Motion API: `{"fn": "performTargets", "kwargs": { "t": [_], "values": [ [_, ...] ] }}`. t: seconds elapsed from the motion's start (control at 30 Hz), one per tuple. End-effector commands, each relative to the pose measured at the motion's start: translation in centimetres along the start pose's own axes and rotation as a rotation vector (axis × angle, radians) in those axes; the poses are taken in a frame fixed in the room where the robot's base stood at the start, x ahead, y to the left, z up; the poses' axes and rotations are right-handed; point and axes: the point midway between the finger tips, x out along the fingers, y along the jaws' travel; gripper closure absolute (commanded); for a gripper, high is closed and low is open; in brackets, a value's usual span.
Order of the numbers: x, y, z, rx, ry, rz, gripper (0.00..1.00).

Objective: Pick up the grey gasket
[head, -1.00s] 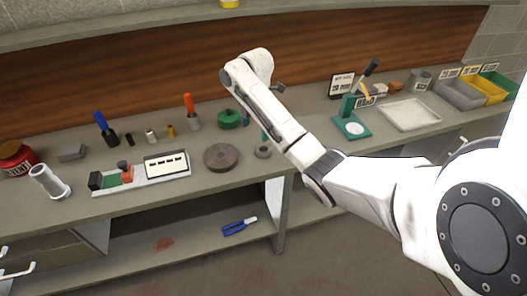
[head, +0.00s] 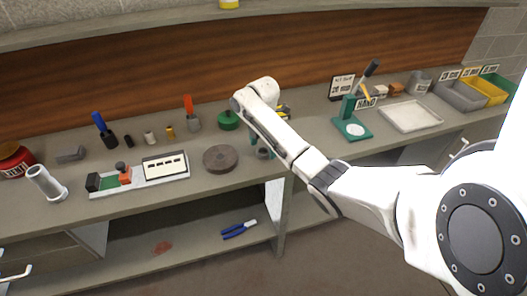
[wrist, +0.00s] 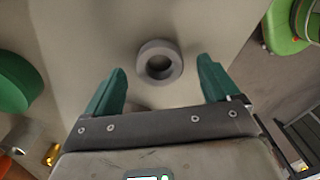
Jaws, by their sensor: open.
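The grey gasket (wrist: 160,62) is a thick grey ring lying flat on the bench. In the wrist view it sits just beyond the fingertips, centred between them. In the head view the gasket (head: 264,153) shows beside my gripper, partly hidden by it and my arm. My gripper (wrist: 162,80) has two green fingers, spread wide open with nothing between them. In the head view my gripper is mostly hidden behind my forearm.
A brown-grey disc (head: 220,158) lies left of the gasket and a green round piece (head: 229,120) stands behind it. A green lever press (head: 352,122) and a pale tray (head: 409,115) are to the right. The bench's front edge is close to the gasket.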

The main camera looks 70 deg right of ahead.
Motion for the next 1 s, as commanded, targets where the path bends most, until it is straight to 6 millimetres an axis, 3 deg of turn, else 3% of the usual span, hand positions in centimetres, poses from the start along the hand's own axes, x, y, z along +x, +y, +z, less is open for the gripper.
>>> {"fn": "performTargets", "kwargs": {
  "t": [0.13,0.37,1.0],
  "values": [
    [1.16,-0.02,0.01,0.000,-0.001,0.000,0.11],
    [1.29,0.00,-0.01,0.000,0.000,0.001,0.11],
    [1.25,0.01,-0.02,0.000,0.000,0.001,0.72]
  ]
}}
